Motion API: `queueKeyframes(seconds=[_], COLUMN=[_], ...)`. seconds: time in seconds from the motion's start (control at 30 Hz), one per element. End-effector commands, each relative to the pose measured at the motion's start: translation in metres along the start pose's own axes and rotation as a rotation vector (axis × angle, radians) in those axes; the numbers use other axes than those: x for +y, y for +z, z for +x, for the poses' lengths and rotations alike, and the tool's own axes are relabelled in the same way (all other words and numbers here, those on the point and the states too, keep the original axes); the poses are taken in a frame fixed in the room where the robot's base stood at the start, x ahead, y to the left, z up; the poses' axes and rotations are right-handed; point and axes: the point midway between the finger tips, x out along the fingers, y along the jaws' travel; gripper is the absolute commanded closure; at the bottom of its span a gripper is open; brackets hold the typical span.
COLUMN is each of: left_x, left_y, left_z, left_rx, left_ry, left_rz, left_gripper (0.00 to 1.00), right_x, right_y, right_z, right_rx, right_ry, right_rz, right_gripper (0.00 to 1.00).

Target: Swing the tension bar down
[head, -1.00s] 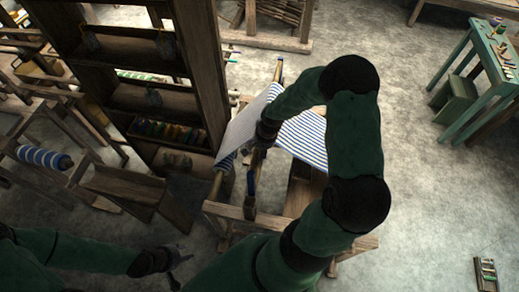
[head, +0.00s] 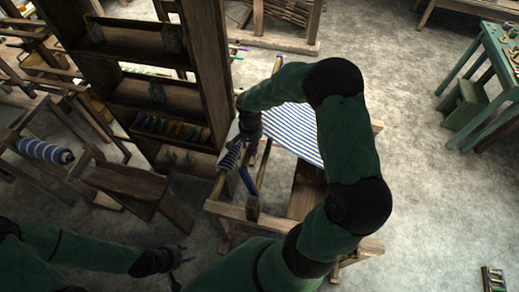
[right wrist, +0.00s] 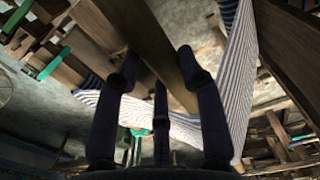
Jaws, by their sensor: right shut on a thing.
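The loom (head: 228,210) stands in the middle of the head view, with blue-and-white striped cloth (head: 292,128) on it. My right gripper (head: 245,135) is over the loom's left side, partly hidden by its own arm. In the right wrist view its fingers (right wrist: 158,68) are shut on a long wooden bar, seemingly the tension bar (right wrist: 152,42), which runs diagonally between them. Striped cloth (right wrist: 238,75) hangs beside and beyond the bar. My left gripper (head: 178,266) is empty, low at the left of the loom, with its small fingers apart.
A tall wooden shelf (head: 213,75) with spools stands close on the loom's left. A wooden bench (head: 125,180) and a blue-striped roll (head: 45,151) are further left. A green table (head: 490,65) stands at the far right. The floor right of the loom is open.

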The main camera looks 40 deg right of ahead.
Motion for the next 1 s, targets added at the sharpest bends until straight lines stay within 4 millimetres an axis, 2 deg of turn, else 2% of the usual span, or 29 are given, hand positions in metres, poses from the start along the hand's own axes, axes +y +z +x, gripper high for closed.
queueKeyframes(seconds=[0.03, 0.2, 0.73, 1.0], left_x=[-0.003, -0.009, -0.022, -0.027], left_y=[0.0, -0.001, -0.002, -0.003], left_z=[0.009, 0.024, 0.061, 0.077], left_rx=[0.0, 0.0, 0.0, 0.0], left_ry=[0.0, 0.0, 0.0, 0.0], left_rz=[0.0, 0.0, 0.0, 0.0], left_gripper=[0.6, 0.6, 0.6, 0.6], right_x=[-0.01, -0.033, -0.096, -0.118], right_y=[0.0, 0.001, 0.001, 0.0], right_z=[0.006, 0.012, 0.043, 0.06], right_rx=[0.002, 0.001, -0.001, 0.0], right_ry=[0.026, 0.135, 0.472, 0.484], right_rz=[-0.007, -0.006, -0.002, 0.0], right_gripper=[1.0, 1.0, 1.0, 1.0])
